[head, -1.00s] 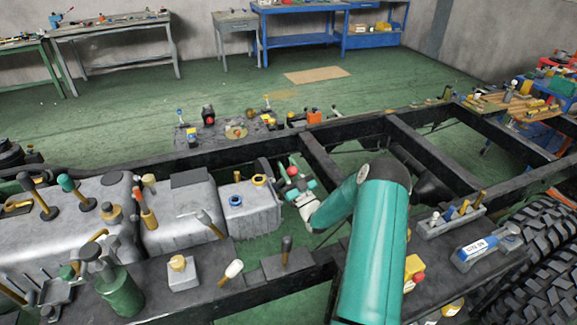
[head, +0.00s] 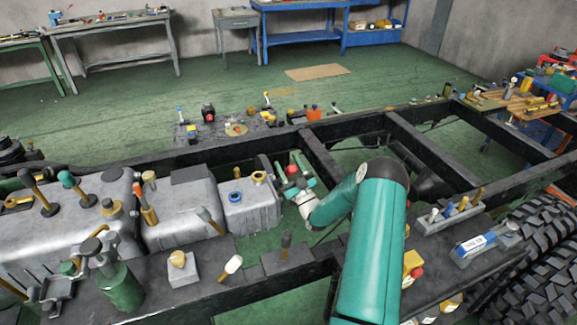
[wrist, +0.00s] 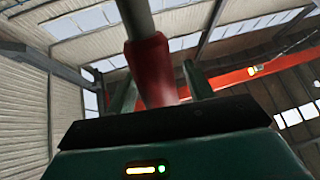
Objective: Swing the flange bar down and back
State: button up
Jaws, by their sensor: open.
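The flange bar (wrist: 140,18) is a grey rod with a red grip (wrist: 152,72) at its near end. In the wrist view the red grip lies between the two fingers of my gripper (wrist: 160,88), with a gap to the right finger. The fingers are apart and not closed on it. In the head view my teal and white gripper (head: 298,182) is inside the chassis frame, just right of the grey box with the blue and yellow caps. A red end (head: 291,170) shows there; the rest of the bar is hidden or too small to make out.
Black chassis rails (head: 410,140) and cross-members surround my arm. A grey box (head: 252,207) stands close to the left of my gripper. A large tyre (head: 525,260) is at right.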

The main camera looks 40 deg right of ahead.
jog(key=shift+r, duration=0.1)
notch_tip(320, 180, up, 3)
jog(key=s+a+r, duration=0.6)
jog(key=s+r, duration=0.4)
jog(key=s, duration=0.2)
jog(key=shift+s+a, duration=0.2)
jog(key=shift+f, duration=0.1)
